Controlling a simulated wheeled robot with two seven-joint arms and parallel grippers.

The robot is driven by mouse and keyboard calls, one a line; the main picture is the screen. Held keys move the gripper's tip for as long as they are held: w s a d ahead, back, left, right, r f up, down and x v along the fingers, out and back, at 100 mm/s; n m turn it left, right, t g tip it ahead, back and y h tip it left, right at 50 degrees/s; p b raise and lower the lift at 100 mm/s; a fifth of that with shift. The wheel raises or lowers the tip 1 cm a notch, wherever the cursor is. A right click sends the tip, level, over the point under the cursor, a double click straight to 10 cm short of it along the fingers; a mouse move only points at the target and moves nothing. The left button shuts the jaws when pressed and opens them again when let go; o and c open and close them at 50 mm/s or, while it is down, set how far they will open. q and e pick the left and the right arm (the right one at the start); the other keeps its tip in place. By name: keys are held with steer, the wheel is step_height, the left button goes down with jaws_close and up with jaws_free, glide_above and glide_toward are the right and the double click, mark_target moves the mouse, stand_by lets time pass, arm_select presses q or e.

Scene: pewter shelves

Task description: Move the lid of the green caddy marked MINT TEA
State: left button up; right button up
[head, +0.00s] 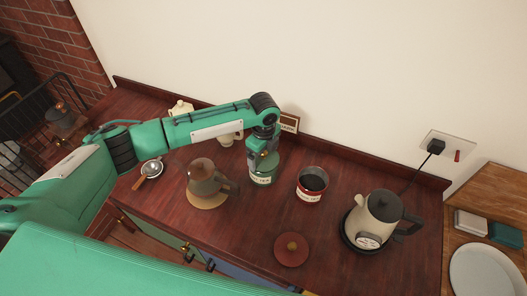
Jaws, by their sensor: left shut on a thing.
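The green caddy (262,177) stands on the dark red wooden counter, near the middle of the head view. Its pale label is too small to read surely. My left gripper (263,157) reaches down from above onto its top and is shut on the lid (270,161). The gripper hides most of the lid, and I cannot tell whether the lid is seated or lifted slightly. My right gripper is not in view.
A red caddy (311,190) stands open to the right, with a red lid (291,249) in front. A kettle (374,220) is further right. Counter (250,225) in front is clear.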

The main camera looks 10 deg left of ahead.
arm_select(q)
steer(key=shift+f, duration=0.55)
steer(key=o, duration=0.7)
steer(key=shift+r, duration=0.2)
step_height(320, 180, up, 12)
steer(key=b, duration=0.4)
steer(key=shift+f, duration=0.2)
steer(key=shift+r, duration=0.65)
steer(key=shift+s+f, duration=0.1)
